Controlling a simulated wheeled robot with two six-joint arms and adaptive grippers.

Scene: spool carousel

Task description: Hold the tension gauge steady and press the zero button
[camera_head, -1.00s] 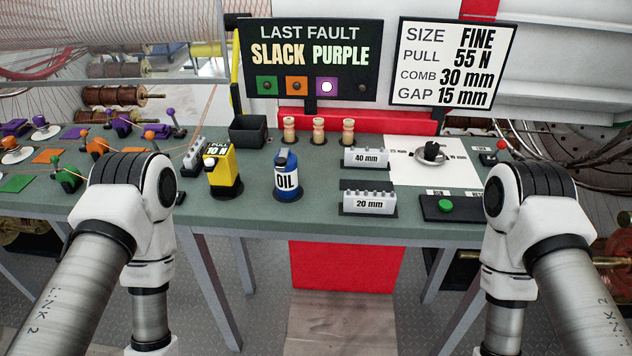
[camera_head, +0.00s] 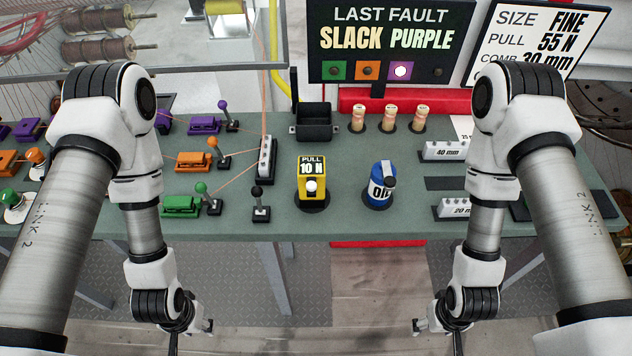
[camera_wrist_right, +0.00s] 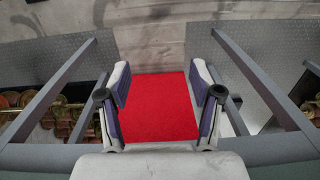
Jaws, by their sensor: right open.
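The tension gauge (camera_head: 322,188) is a yellow box with a dark top label reading PULL 10 N. It stands upright on a dark round base near the front of the green bench. A white round knob, apparently the zero button (camera_head: 311,187), is on its front. My left gripper (camera_head: 206,326) is low in front of the bench, small and partly hidden by my wrist, so its jaws are unclear. My right gripper (camera_wrist_right: 163,90) is open and empty in the right wrist view, with a red panel beyond its fingers. Both grippers are apart from the gauge.
A blue oil bottle (camera_head: 379,187) stands right of the gauge. Left of it are a white comb block (camera_head: 265,160) with threads and a black-knobbed lever (camera_head: 260,205). A black bin (camera_head: 315,122) and several wooden pegs (camera_head: 388,118) are behind. The bench front edge (camera_head: 300,236) lies before my arms.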

